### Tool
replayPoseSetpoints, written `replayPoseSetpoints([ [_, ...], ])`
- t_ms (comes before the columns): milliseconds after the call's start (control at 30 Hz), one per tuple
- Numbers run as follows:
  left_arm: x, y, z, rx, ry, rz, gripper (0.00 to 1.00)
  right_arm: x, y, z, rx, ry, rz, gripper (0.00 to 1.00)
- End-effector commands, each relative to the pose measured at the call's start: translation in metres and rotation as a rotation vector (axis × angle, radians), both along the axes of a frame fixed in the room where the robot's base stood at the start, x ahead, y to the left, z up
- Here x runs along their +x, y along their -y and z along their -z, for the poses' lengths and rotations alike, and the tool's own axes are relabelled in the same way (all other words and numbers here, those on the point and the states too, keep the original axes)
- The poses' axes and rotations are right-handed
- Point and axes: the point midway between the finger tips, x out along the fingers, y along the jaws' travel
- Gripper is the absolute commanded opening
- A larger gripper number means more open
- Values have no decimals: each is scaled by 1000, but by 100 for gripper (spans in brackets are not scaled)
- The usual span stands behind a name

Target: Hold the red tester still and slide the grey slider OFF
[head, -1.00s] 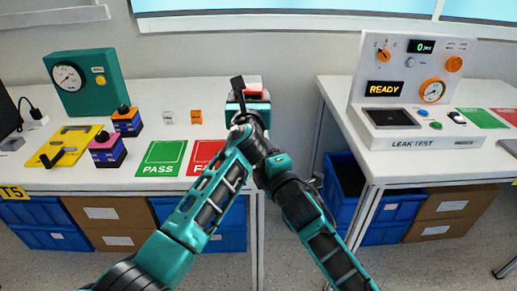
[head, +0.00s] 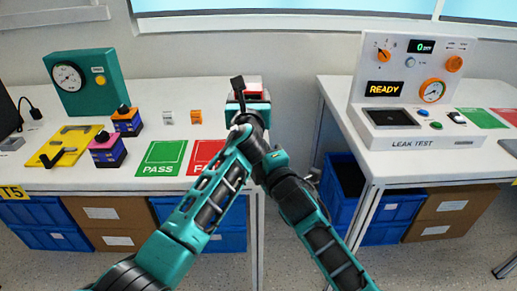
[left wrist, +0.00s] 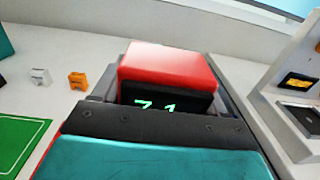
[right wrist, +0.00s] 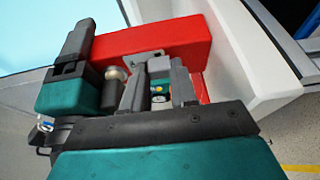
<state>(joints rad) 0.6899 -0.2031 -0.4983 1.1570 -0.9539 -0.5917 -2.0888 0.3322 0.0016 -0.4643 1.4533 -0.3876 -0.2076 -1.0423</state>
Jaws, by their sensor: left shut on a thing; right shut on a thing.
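The red tester (head: 252,86) is above the right end of the left table in the head view. In the left wrist view the red tester (left wrist: 170,65) has a dark face with green digits, partly hidden. My left gripper (left wrist: 165,92) is shut on its body. In the right wrist view my left gripper (right wrist: 72,55) is at the tester's left end. My right gripper (right wrist: 160,78) is shut at the tester's side, on the small grey slider (right wrist: 145,57), which its fingertips largely cover. Both grippers overlap in the head view, so the slider's position is unclear.
The left table carries a green PASS mat (head: 162,158), a red mat (head: 206,157), a yellow fixture (head: 68,147), coloured blocks and a teal gauge box (head: 82,82). The leak test station (head: 410,95) reads READY on the right table. A gap separates the tables.

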Motion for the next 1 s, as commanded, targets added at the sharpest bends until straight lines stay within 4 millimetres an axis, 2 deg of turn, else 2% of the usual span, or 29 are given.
replayPoseSetpoints([
  [400, 0, 0, 1, 0, -1, 0, 28, 0, -1, 0, 0, 1, -1, 0],
  [700, 0, 0, 1, 0, -2, -1, 28, 1, -29, -1, 4, 0, 0, 0],
  [967, 0, 1, 1, -2, -2, 1, 28, 1, -31, 0, 0, 1, -1, 0],
  [1000, -1, 1, 1, -2, -2, 2, 28, 1, -31, 0, 0, 1, -1, 29],
])
